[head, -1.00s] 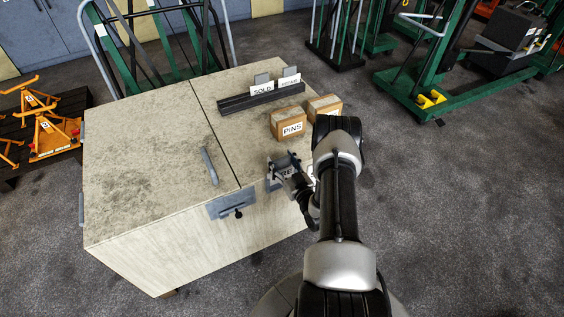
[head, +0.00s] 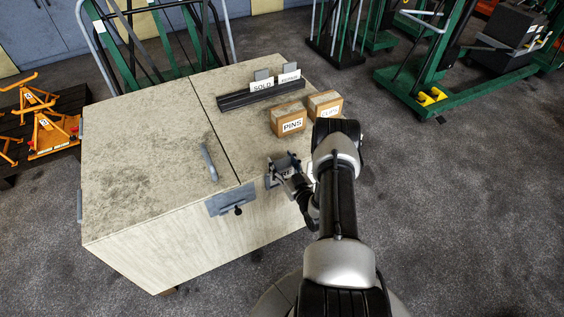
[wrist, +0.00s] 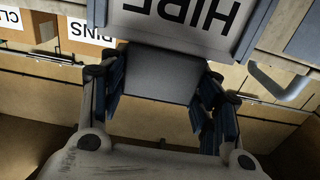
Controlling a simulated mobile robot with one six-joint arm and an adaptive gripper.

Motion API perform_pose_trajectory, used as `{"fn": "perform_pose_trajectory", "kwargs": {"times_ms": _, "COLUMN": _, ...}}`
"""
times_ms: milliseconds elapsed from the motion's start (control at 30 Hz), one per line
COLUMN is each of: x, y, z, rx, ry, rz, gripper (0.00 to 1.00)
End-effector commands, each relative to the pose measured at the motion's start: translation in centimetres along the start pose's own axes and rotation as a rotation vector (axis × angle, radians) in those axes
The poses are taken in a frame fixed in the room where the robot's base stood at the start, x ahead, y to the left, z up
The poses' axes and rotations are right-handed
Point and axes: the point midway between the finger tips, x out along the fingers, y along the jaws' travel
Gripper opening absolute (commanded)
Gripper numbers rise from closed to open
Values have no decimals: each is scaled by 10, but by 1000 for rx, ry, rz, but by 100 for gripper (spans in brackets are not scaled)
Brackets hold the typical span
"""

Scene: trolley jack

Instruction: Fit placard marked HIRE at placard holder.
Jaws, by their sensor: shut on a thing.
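A grey frame (wrist: 242,42), seemingly the placard holder, shows around the placard's edges. I cannot tell whether the placard is seated in it or just in front. In the head view my gripper (head: 285,168) is at the cabinet's near right edge, and the arm partly hides this area.
On the cabinet top (head: 130,150) stand a PINS box (head: 288,121), a CLIPS box (head: 325,104) and a dark rack (head: 250,97) with a SOLD placard (head: 262,86) and a second placard (head: 289,76). A handle (head: 209,162) and a latch plate (head: 231,200) lie left of my gripper.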

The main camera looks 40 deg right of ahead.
Motion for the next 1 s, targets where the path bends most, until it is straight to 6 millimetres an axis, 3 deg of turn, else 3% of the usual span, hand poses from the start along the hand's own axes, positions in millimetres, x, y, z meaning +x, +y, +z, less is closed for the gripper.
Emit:
{"fn": "perform_pose_trajectory", "kwargs": {"times_ms": 133, "x": 0, "y": 0, "z": 4, "rx": 0, "ry": 0, "rz": 0, "gripper": 34}}
{"fn": "perform_pose_trajectory", "kwargs": {"times_ms": 167, "x": 0, "y": 0, "z": 4, "rx": 0, "ry": 0, "rz": 0, "gripper": 59}}
{"fn": "perform_pose_trajectory", "kwargs": {"times_ms": 467, "x": 0, "y": 0, "z": 3, "rx": 0, "ry": 0, "rz": 0, "gripper": 79}}
{"fn": "perform_pose_trajectory", "kwargs": {"times_ms": 833, "x": -1, "y": 0, "z": 4, "rx": 0, "ry": -1, "rz": 0, "gripper": 80}}
{"fn": "perform_pose_trajectory", "kwargs": {"times_ms": 1000, "x": -18, "y": 1, "z": 4, "rx": 2, "ry": -3, "rz": 2, "gripper": 80}}
